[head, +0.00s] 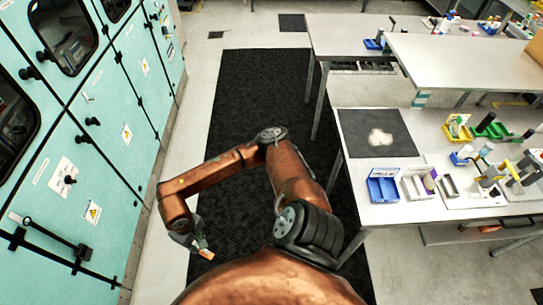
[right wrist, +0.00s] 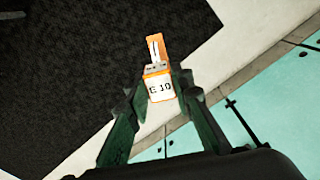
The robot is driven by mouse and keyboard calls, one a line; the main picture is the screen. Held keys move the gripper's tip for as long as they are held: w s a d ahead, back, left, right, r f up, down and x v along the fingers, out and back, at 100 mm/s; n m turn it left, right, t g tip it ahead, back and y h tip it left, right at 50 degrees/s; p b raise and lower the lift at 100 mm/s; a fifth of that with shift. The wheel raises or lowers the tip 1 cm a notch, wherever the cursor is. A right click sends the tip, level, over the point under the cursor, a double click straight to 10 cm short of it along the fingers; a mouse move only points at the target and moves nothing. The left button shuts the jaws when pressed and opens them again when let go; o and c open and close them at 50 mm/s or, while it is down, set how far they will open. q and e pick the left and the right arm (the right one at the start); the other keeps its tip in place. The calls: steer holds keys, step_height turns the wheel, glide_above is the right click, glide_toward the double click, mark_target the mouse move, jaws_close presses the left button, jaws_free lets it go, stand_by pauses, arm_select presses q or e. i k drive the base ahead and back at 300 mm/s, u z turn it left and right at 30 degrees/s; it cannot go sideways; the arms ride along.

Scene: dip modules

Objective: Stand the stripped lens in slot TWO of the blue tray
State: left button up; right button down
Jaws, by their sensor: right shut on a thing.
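My right gripper (head: 199,247) hangs low over the floor at the left end of my arm, well left of the table. It is shut on a small orange piece with a white label, which I take to be the stripped lens (head: 206,254). In the right wrist view the lens (right wrist: 160,88) sits between the green fingertips (right wrist: 158,92), its printed white face and orange end showing. The blue tray (head: 383,187) stands on the table at the right, apart from the gripper. Its slot marks are too small to read. My left gripper is not in view.
A white tray (head: 417,184) stands just right of the blue tray. A dark mat (head: 365,145) with a pale patch lies behind them. Yellow and green holders (head: 457,126) stand farther right. Teal cabinets (head: 75,190) line the left. The black floor mat (head: 265,90) is clear.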

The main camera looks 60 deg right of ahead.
mark_target(390, 191)
steer(key=z, duration=1.85)
